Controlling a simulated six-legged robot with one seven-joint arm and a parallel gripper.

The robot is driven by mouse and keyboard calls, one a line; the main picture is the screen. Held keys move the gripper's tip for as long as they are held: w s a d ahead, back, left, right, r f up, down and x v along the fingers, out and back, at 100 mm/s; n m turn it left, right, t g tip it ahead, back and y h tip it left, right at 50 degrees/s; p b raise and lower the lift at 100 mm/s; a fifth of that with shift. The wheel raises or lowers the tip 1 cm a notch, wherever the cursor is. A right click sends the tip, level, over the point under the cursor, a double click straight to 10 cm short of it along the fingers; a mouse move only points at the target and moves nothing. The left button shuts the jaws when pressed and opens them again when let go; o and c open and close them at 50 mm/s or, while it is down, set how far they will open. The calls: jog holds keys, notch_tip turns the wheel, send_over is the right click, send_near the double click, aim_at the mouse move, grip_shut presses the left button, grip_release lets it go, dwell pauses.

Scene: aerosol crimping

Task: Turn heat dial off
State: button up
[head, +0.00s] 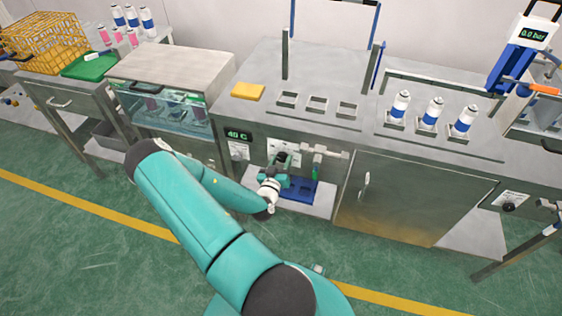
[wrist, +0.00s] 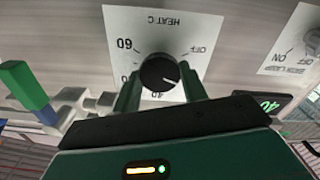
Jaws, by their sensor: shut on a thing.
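The heat dial (wrist: 159,73) is a round black knob on a white plate (wrist: 150,22) marked HEAT C, which appears upside down in the wrist view. A 60 mark shows at upper left; lower marks are partly hidden by my fingers. My gripper (wrist: 160,84) is shut on the dial, one green finger on each side. In the head view my gripper (head: 279,168) is at the front panel, partly covering the dial's plate (head: 284,147).
A green display (head: 238,135) reads 40 C left of the dial. A pipe valve (head: 318,152) with a green-and-blue handle stands close on the right, above a blue tray (head: 300,190). A second plate (wrist: 299,45) marked lamp ON/OFF is nearby. Green floor (head: 110,235) is open in front.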

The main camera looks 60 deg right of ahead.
jog(key=n, duration=0.5)
jog(key=shift+a+n, duration=0.1)
jog(key=shift+n, duration=2.4)
jog(key=o, duration=1)
jog(key=shift+c, duration=0.2)
jog(key=s+a, duration=0.2)
jog(key=a, duration=1.1)
jog(key=shift+a, duration=0.3)
jog(key=shift+f, duration=0.1)
